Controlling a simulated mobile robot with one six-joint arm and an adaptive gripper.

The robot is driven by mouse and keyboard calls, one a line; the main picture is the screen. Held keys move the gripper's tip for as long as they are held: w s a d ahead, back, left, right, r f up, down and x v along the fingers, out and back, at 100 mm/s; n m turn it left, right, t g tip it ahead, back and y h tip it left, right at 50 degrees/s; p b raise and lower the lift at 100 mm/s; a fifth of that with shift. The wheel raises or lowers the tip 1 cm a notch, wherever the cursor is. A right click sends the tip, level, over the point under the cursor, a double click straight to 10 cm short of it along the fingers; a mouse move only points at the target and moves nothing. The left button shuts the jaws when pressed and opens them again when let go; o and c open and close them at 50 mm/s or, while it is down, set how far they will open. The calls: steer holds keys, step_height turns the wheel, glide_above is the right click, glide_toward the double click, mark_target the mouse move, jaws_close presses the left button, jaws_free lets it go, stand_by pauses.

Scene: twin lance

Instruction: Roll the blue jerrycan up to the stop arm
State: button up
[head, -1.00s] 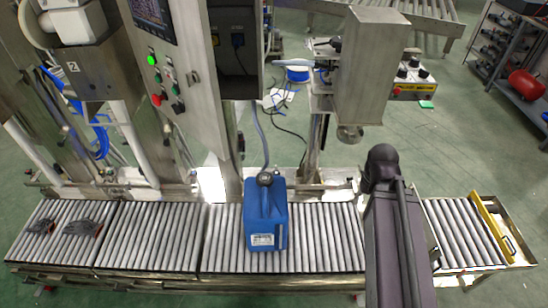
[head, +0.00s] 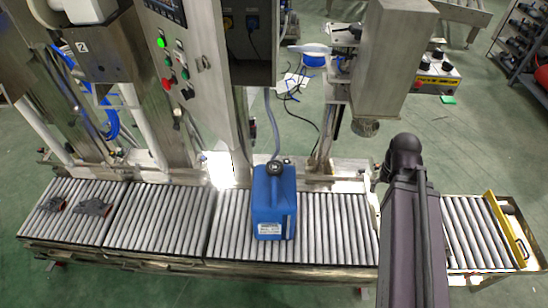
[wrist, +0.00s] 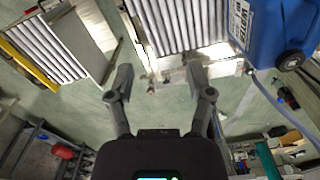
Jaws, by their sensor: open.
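The blue jerrycan (head: 268,208) stands upright on the roller conveyor (head: 325,228), near its middle, with its dark cap on top and a white label low on its front. In the wrist view the jerrycan (wrist: 272,30) shows at the upper right. A yellow bar, which looks like the stop arm (head: 507,229), lies across the rollers at the right end of the line; it also shows in the wrist view (wrist: 24,66). My gripper (wrist: 157,80) is open and empty, apart from the jerrycan. My arm hides part of the conveyor between jerrycan and yellow bar.
A steel filling machine with a control panel (head: 172,62) stands behind the conveyor. A steel head (head: 385,60) on a post stands behind and right of the jerrycan. Dark gloves (head: 95,206) lie on the left rollers. Bare rollers lie right of the jerrycan.

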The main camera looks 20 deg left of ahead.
steer(key=w+a+f+b, duration=0.2)
steer(key=w+a, duration=0.3)
steer(key=a, duration=0.2)
steer(key=n+b, duration=0.1)
steer(key=b, duration=0.5)
glide_toward(274, 180)
steer(key=shift+w+a+r, duration=0.1)
steer(key=shift+w+r, duration=0.15)
steer(key=shift+w, duration=0.3)
steer(key=shift+w+a+r, duration=0.1)
steer(key=shift+w+r, duration=0.15)
steer(key=shift+w, duration=0.3)
steer(key=shift+f, duration=0.2)
step_height(274, 180, down, 13)
steer(key=b, duration=1.4)
steer(key=shift+a+f, duration=0.1)
steer(key=shift+f, duration=0.1)
steer(key=shift+c, duration=0.2)
